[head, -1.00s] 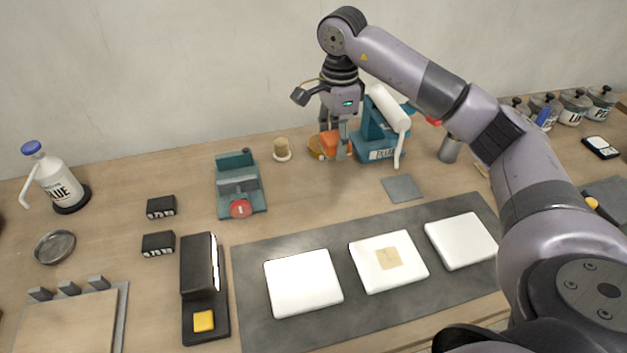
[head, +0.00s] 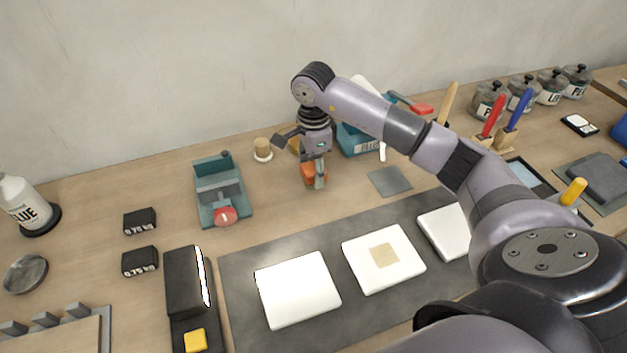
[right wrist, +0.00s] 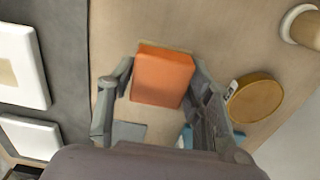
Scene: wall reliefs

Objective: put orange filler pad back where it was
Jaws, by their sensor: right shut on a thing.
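The orange filler pad (head: 307,173) is a small block between the fingers of my right gripper (head: 314,180) in the head view. In the right wrist view the pad (right wrist: 162,76) sits between both fingers (right wrist: 160,95), which are shut on it. I cannot tell how far it is above the wooden table (head: 290,205). A round golden-brown disc (right wrist: 256,98) lies beside the gripper. In the head view this disc (head: 294,145) is partly hidden behind my wrist. My left gripper is not in view.
A teal dispenser (head: 357,143) stands behind right, partly covered by my arm. A grey square (head: 390,181) lies to the right. A teal clamp-like device (head: 219,190) and a cork-like cylinder (head: 262,149) are left. White tiles (head: 298,290) lie on a dark mat (head: 240,262) in front.

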